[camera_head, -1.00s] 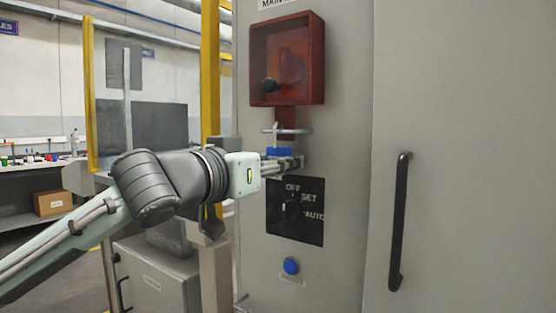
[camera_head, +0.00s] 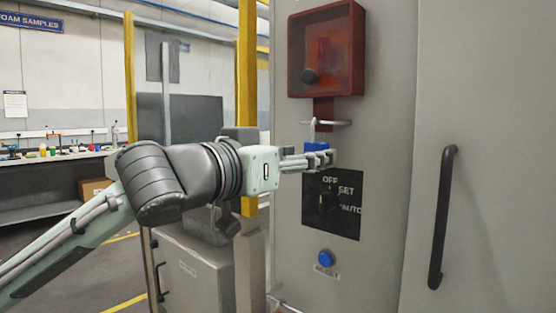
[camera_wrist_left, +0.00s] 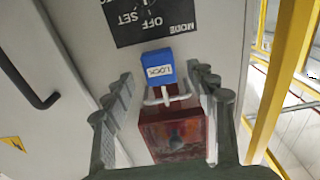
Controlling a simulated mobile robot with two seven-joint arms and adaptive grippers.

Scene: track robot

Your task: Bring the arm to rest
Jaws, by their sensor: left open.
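My left gripper (camera_head: 332,158) reaches in from the left in the head view, in front of the grey cabinet (camera_head: 385,180). Its fingers are open, and in the left wrist view the gripper (camera_wrist_left: 165,78) shows one finger on each side of the picture. A blue padlock (camera_head: 316,147) marked "LOCK" hangs upright from the hasp under the red box. In the left wrist view the padlock (camera_wrist_left: 158,66) appears between the fingers, with a gap on both sides. The fingers partly hide it in the head view. My right gripper is in neither view.
The red box (camera_head: 327,50) with a dark knob sits above the hasp (camera_head: 327,123). Below are a black mode switch panel (camera_head: 332,205) and a blue button (camera_head: 325,257). A black door handle (camera_head: 441,220) is at right. Yellow posts (camera_head: 248,80) stand behind my arm.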

